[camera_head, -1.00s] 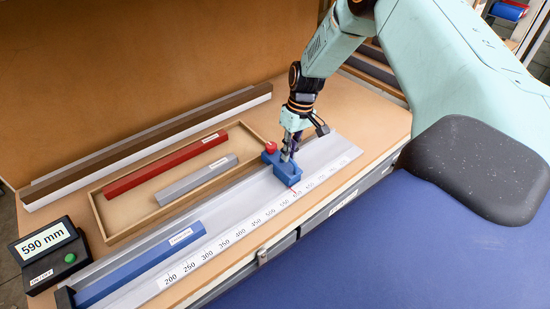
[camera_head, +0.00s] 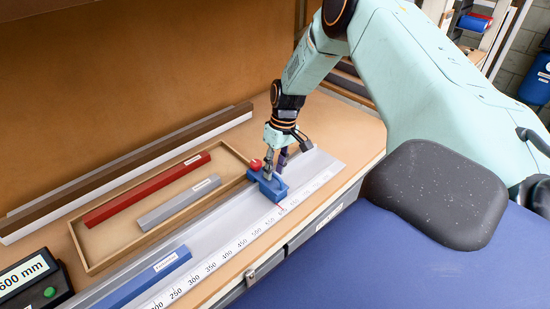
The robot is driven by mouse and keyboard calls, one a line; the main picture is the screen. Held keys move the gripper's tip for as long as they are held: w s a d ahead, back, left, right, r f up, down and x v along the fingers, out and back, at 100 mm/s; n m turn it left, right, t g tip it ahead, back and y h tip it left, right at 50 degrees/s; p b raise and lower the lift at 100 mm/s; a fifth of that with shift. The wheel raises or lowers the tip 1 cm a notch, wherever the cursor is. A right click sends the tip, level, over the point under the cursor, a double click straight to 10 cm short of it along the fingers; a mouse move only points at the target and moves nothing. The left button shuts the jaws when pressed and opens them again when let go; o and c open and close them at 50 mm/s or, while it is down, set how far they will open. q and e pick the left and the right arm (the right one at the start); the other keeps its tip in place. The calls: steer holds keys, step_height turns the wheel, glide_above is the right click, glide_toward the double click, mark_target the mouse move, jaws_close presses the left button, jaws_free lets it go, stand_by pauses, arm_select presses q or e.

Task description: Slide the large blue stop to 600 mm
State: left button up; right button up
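The large blue stop (camera_head: 266,183) sits on the grey rail (camera_head: 215,217), toward its right end, with a red knob (camera_head: 255,164) on its back left and a red pointer line at the scale. The digital display (camera_head: 27,275) at the lower left reads 600 mm; its left edge is cut off. My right gripper (camera_head: 275,171) points down at the stop, its fingertips at the top and back of the block. Whether the fingers clamp it is hard to see. My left gripper is out of view.
A blue bar (camera_head: 147,279) lies along the rail's left part. A wooden tray (camera_head: 88,265) behind holds a red bar (camera_head: 148,190) and a grey bar (camera_head: 180,203). The white number scale (camera_head: 222,252) runs along the front. A blue padded surface fills the lower right.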

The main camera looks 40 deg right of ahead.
steer(key=shift+w+d+r, duration=0.1)
steer(key=shift+r, duration=0.15)
step_height(320, 180, up, 11)
steer(key=d, duration=0.2)
steer(key=shift+r, duration=0.15)
steer(key=shift+d, duration=0.1)
stand_by(0.3)
